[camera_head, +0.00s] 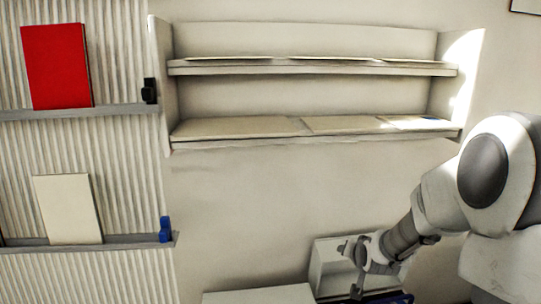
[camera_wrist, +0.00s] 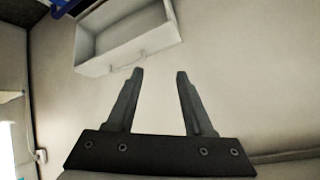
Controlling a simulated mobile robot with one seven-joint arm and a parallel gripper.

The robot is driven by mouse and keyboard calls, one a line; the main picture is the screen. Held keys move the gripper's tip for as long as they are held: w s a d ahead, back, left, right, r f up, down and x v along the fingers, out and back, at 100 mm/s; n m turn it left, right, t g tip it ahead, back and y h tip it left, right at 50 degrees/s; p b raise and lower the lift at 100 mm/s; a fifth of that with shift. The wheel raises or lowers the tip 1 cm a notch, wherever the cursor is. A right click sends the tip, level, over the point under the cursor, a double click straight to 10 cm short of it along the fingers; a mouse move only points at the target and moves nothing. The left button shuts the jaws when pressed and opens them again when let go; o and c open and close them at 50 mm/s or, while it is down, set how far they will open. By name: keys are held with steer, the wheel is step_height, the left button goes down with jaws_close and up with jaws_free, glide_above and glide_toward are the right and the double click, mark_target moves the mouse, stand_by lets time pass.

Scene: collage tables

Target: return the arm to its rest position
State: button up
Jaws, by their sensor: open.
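My gripper (camera_wrist: 160,75) is open and empty in the wrist view, its two dark fingers apart with plain pale surface between them. In the head view my gripper (camera_head: 352,270) is at the lower right, at the end of my white and grey arm, in front of a white box-like drawer (camera_head: 328,257). The drawer also shows in the wrist view (camera_wrist: 120,55), beyond the fingertips, with a thin handle on its front. I cannot tell from these views whether the fingers touch it.
A two-level wall shelf (camera_head: 310,70) holds flat pale sheets. At left, a ribbed panel has ledges with a red book (camera_head: 57,66), a cream book (camera_head: 68,209), a black item (camera_head: 150,90) and a blue item (camera_head: 165,229). A pale surface (camera_head: 258,295) lies at bottom. The wall between is bare.

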steer(key=s+a+r+n+g, duration=0.15)
steer(key=s+r, duration=0.35)
steer(key=s, duration=0.6)
steer(key=s+a+r+n+g, duration=0.1)
steer(key=s+a+r+n, duration=0.2)
steer(key=s, duration=0.7)
steer(key=s+a+r+n+g, duration=0.1)
steer(key=s+a+r+g, duration=0.15)
steer(key=s+r, duration=0.6)
step_height(320, 180, up, 18)
steer(key=s+p, duration=0.2)
steer(key=p, duration=1.8)
steer(key=shift+y, duration=0.3)
steer(key=shift+f, duration=0.1)
